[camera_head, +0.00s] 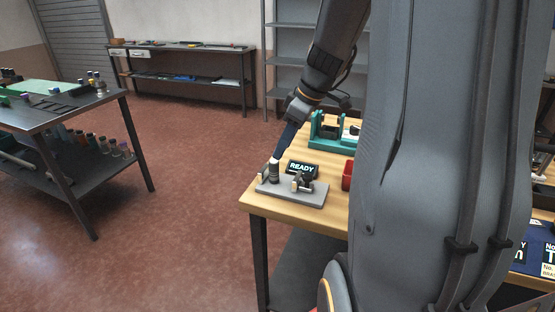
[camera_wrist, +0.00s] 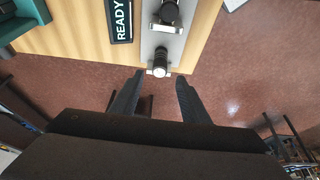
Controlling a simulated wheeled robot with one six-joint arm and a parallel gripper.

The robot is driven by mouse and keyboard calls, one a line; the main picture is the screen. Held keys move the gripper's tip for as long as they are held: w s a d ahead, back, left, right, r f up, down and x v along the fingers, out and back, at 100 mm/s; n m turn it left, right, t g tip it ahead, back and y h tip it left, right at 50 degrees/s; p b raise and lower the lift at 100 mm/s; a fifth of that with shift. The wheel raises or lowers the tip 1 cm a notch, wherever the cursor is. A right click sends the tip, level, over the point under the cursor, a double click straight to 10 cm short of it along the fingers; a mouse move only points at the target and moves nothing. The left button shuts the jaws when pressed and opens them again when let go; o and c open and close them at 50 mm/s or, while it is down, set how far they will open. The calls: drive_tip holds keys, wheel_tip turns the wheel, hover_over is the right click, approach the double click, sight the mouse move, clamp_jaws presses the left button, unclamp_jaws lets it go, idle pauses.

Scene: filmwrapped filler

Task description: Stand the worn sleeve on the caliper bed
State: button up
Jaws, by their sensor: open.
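The caliper bed (camera_head: 311,197) is a flat grey plate near the left corner of the wooden table. It also shows in the wrist view (camera_wrist: 178,50). A small dark cylinder with a pale top, which looks like the worn sleeve (camera_head: 274,171), stands upright at the bed's left end. In the wrist view the sleeve (camera_wrist: 160,67) is seen from above, beside a pale block. My gripper (camera_head: 280,154) is just above the sleeve. In the wrist view my gripper (camera_wrist: 160,79) is open, its fingers apart with nothing between them; the sleeve lies just beyond the tips.
A dark clamp-like fitting (camera_head: 302,182) sits on the bed's right part. A READY display (camera_head: 302,168) stands behind the bed. A teal fixture (camera_head: 322,131) and a red bin (camera_head: 347,175) are farther along the table. A side bench (camera_head: 60,113) stands left across open floor.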

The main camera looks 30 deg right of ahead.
drive_tip(key=a+v, duration=0.1)
drive_tip(key=v, duration=0.3)
drive_tip(key=s+a+f+m+g+h, duration=0.1)
drive_tip(key=s+a+f+m, duration=0.2)
drive_tip(key=s+a+f, duration=0.3)
drive_tip(key=s+a+f+m+g+h, duration=0.1)
drive_tip(key=s+a+f+m, duration=0.3)
drive_tip(key=a+f, duration=0.3)
drive_tip(key=s+a, duration=0.1)
drive_tip(key=a, duration=0.3)
drive_tip(key=shift+s+m+h+b, duration=0.3)
drive_tip(key=shift+s+h+b, duration=0.05)
drive_tip(key=shift+h, duration=0.05)
